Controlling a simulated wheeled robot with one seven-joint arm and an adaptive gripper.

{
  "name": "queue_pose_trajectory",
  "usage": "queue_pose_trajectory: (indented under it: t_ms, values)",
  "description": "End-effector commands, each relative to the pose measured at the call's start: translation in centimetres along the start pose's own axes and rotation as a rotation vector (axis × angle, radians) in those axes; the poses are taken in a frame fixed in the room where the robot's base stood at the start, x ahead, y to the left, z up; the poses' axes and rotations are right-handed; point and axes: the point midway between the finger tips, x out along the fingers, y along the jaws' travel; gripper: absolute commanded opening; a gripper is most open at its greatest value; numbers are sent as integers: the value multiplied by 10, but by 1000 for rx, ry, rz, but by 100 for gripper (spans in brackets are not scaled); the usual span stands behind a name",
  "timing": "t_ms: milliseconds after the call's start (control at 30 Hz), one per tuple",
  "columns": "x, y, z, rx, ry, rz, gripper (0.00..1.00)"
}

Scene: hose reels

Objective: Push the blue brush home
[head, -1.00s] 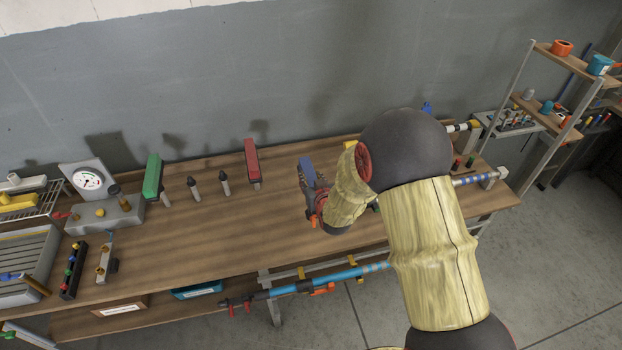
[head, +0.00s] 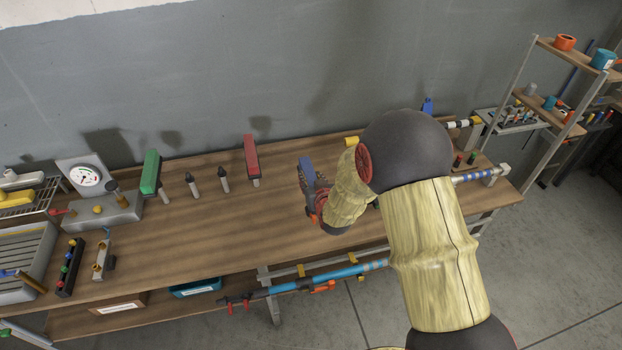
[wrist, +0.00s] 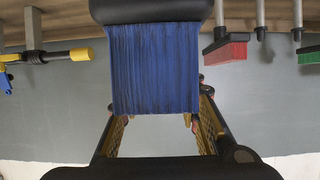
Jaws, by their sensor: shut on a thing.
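The blue brush shows in the head view (head: 306,167) above the right half of the workbench. In the wrist view its blue bristles (wrist: 155,70) fill the middle, with its black back above them in the picture. My gripper (head: 317,198) is at the brush in the head view. In the wrist view the fingers of my gripper (wrist: 158,112) lie on both sides of the bristles, shut on the brush. The brush's lower end and whatever is under it are hidden, so I cannot tell whether it is seated on a post.
A red brush (head: 251,157) and a green brush (head: 151,173) stand on posts to the left. Two bare black-tipped posts (head: 223,181) stand between them. A gauge block (head: 105,212) is farther left. A yellow-ended fitting (wrist: 82,54) is near the blue brush.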

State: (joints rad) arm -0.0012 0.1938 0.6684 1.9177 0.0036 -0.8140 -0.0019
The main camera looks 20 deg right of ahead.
Motion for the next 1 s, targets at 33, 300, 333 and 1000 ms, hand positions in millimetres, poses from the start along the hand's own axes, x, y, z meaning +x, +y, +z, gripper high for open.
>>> queue_pose_trajectory:
  t_ms: [33,300,333,1000]
  values:
    - [1,0,1,0,2,0,0]
    - [2,0,3,0,2,0,37]
    - [2,0,3,0,2,0,39]
    - [-4,0,5,0,-1,0,54]
